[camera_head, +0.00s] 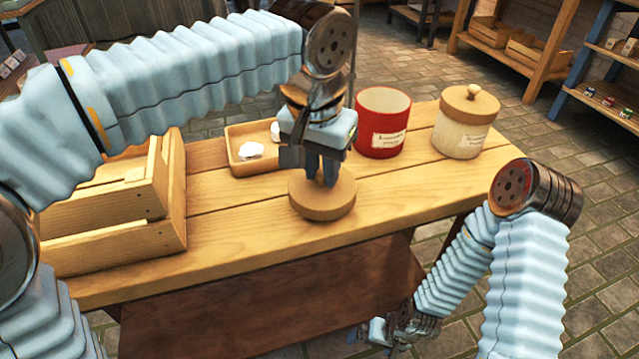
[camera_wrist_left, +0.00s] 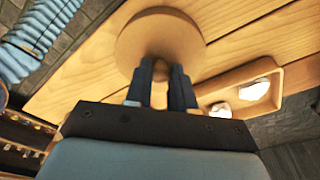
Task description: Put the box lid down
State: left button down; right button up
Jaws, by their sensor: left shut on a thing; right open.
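A round wooden lid (camera_head: 322,199) with a knob is at the middle of the table, near its front edge. My left gripper (camera_head: 322,178) is above it and shut on its knob. In the left wrist view the lid (camera_wrist_left: 160,40) lies beyond the fingers of my left gripper (camera_wrist_left: 161,88), with the knob between them. I cannot tell whether the lid touches the tabletop. An open red canister (camera_head: 382,125) stands behind it to the right. My right gripper (camera_head: 392,335) hangs low in front of the table, small in view; it is open and seems empty.
The wooden table (camera_head: 240,225) has bare room left and right of the lid. A small wooden tray (camera_head: 240,166) with white pieces is behind the lid. Wooden crates (camera_head: 110,225) stand at the left. A cream canister (camera_head: 461,135) with a wooden lid stands at the right.

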aim_at(319, 172)
pick_arm(q)
jog(key=shift+w+a+f+b, duration=0.1)
jog(key=shift+w+f+b, duration=0.1)
jog(key=shift+f, duration=0.75)
jog(key=shift+w+a+f+b, duration=0.1)
jog(key=shift+f+b, duration=0.05)
jog(key=shift+f, duration=0.8)
jog(key=shift+f, duration=0.15)
jog(key=c, duration=1)
grip_release()
jog(key=shift+o, duration=0.2)
jog(key=shift+r, duration=0.35)
notch_tip(319, 172, up, 12)
jog(key=s+p, duration=0.1)
jog(key=p, duration=0.2)
jog(key=shift+s+a+f, duration=0.25)
jog(key=shift+s+a, duration=0.05)
jog(key=shift+a, duration=0.05)
